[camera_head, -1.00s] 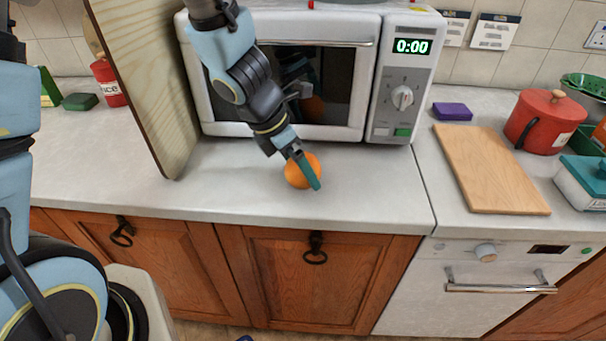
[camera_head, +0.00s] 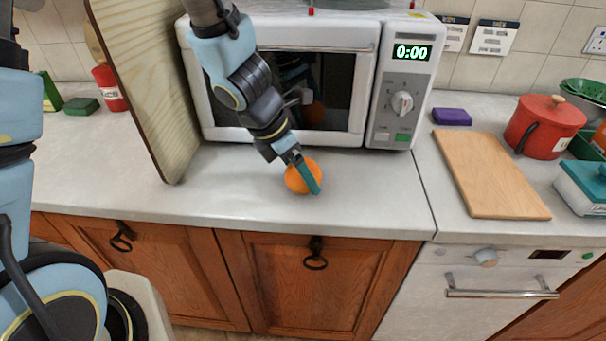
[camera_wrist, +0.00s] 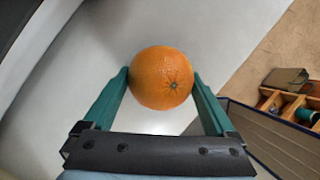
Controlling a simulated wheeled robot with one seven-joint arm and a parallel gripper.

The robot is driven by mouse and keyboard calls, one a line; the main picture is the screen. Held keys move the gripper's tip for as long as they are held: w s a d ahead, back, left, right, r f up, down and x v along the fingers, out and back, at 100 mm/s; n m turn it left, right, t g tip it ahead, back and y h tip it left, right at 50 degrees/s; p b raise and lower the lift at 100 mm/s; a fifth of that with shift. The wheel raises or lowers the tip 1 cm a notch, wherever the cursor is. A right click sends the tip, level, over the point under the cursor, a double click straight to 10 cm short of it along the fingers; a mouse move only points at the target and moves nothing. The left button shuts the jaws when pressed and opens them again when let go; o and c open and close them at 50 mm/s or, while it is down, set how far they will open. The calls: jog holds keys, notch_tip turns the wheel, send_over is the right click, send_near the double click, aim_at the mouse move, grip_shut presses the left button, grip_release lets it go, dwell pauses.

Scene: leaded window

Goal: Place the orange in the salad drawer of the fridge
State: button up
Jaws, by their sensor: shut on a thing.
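The orange (camera_head: 299,180) is at the counter in front of the microwave, between the fingers of my gripper (camera_head: 306,176). In the wrist view the orange (camera_wrist: 161,78) sits between the two teal fingertips of my gripper (camera_wrist: 160,84), which touch it on both sides. My gripper is shut on it. Whether the orange rests on the counter or is slightly above it I cannot tell. Neither the fridge nor its salad drawer can be made out in these frames.
The microwave (camera_head: 375,85) stands close behind my gripper. A tall wooden panel (camera_head: 145,80) rises to its left. A cutting board (camera_head: 490,175) and a red pot (camera_head: 545,125) are on the right. The counter (camera_head: 225,190) around the orange is clear.

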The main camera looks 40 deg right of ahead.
notch_tip(320, 180, up, 10)
jog(key=p, duration=0.5)
jog(key=shift+p, duration=0.35)
jog(key=shift+d+f, duration=0.1)
